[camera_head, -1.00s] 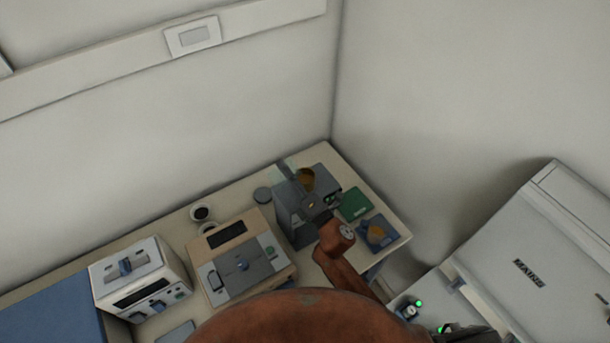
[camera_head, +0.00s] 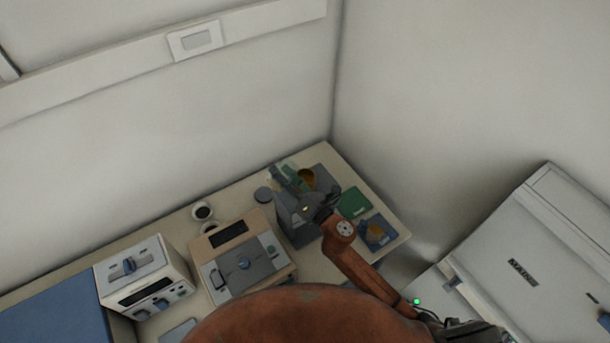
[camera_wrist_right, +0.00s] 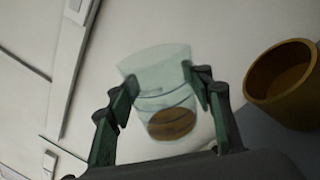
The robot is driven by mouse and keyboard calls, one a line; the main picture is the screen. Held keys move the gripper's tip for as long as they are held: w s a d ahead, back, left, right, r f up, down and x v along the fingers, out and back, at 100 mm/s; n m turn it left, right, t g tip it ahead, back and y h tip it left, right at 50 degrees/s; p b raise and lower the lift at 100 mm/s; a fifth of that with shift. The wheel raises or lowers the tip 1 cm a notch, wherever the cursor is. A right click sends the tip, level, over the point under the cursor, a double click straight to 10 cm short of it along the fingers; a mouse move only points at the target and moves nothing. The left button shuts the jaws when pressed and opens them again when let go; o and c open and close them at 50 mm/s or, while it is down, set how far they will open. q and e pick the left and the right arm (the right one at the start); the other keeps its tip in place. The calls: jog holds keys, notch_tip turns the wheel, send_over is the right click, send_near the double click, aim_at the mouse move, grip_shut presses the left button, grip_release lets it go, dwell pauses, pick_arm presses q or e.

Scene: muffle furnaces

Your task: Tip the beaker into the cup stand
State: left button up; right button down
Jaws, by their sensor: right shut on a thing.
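My right gripper (camera_head: 290,176) is over the back right of the table, shut on the beaker. In the right wrist view, its two green and dark fingers (camera_wrist_right: 160,98) hold the clear glass beaker (camera_wrist_right: 155,62) by its sides. Brown contents (camera_wrist_right: 172,123) show low in the beaker. An ochre cup (camera_wrist_right: 284,84) is to the right of the beaker, apart from it. The cup also shows in the head view (camera_head: 308,180), partly hidden by the gripper. It sits on a grey surface; I cannot tell clearly whether that is the stand. My left gripper is not in view.
A tall grey block (camera_head: 296,222) stands below the right gripper. A beige device (camera_head: 243,262) and a white device (camera_head: 143,275) stand left. Walls close off the back and right.

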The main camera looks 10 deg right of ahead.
jog(key=n, duration=0.1)
jog(key=n+p, duration=0.1)
jog(key=shift+d+r+n, duration=0.15)
jog(key=shift+r+n, duration=0.15)
jog(key=shift+n, duration=0.1)
jog(key=shift+f, duration=0.1)
jog(key=shift+n, duration=0.3)
jog(key=shift+d+n+g+p, duration=0.15)
jog(key=shift+n+g+p, duration=0.45)
jog(key=shift+n, duration=0.4)
jog(key=shift+w+d+f+n+p, duration=0.1)
jog(key=shift+n+p, duration=0.2)
jog(key=shift+n, duration=0.15)
jog(key=shift+w+d+f+n+p, duration=0.1)
jog(key=shift+n+p, duration=0.2)
jog(key=shift+n, duration=0.15)
jog(key=shift+f, duration=0.1)
jog(key=shift+s+a, duration=0.1)
